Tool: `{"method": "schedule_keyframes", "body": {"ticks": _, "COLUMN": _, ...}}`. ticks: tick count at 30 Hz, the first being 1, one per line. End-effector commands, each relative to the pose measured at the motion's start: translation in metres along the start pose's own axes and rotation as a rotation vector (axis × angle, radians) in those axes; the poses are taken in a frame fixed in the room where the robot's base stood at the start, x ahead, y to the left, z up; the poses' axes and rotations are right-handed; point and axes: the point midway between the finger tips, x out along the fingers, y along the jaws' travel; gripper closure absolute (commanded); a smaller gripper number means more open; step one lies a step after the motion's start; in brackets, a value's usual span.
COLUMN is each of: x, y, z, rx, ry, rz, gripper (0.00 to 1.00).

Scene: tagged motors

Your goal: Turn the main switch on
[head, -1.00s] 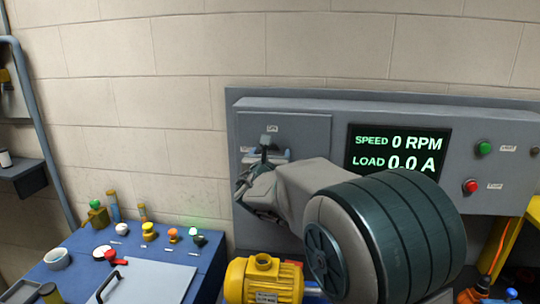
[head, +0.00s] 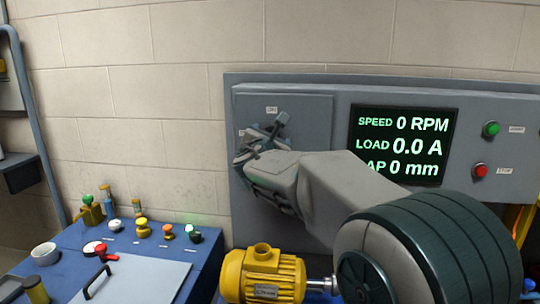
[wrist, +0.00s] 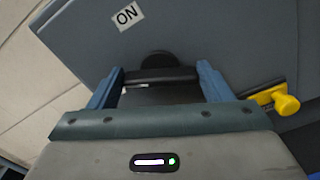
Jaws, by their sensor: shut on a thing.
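The main switch sits on a grey panel (head: 310,110) on the left of the wall console. A small ON label (head: 271,110) is above the switch and shows tilted in the wrist view (wrist: 127,17). My gripper (head: 266,136) is at the switch. In the wrist view, my gripper (wrist: 160,84) has its two blue fingers either side of the dark switch handle (wrist: 160,76), shut on it. A black round hub (wrist: 155,58) is just beyond. In the head view, my gripper and wrist hide most of the switch, so the handle's exact angle is unclear.
The display (head: 403,145) reads 0 RPM, 0.0 A and 0 mm. A green button (head: 491,129) and a red button (head: 480,170) are at right. A yellow motor (head: 262,275) stands below my arm. A blue bench (head: 75,240) with small parts is at left.

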Motion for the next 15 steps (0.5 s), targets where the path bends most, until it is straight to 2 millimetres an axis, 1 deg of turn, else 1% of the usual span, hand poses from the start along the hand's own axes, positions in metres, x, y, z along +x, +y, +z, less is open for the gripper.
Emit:
{"method": "schedule_keyframes", "body": {"ticks": 1, "x": 0.0001, "y": -0.0043, "z": -0.0075, "rx": 0.047, "ry": -0.003, "rz": 0.001, "gripper": 0.50}}
{"method": "schedule_keyframes", "body": {"ticks": 15, "x": 0.0000, "y": -0.0050, "z": -0.0067, "rx": 0.493, "ry": -0.001, "rz": 0.002, "gripper": 0.50}}
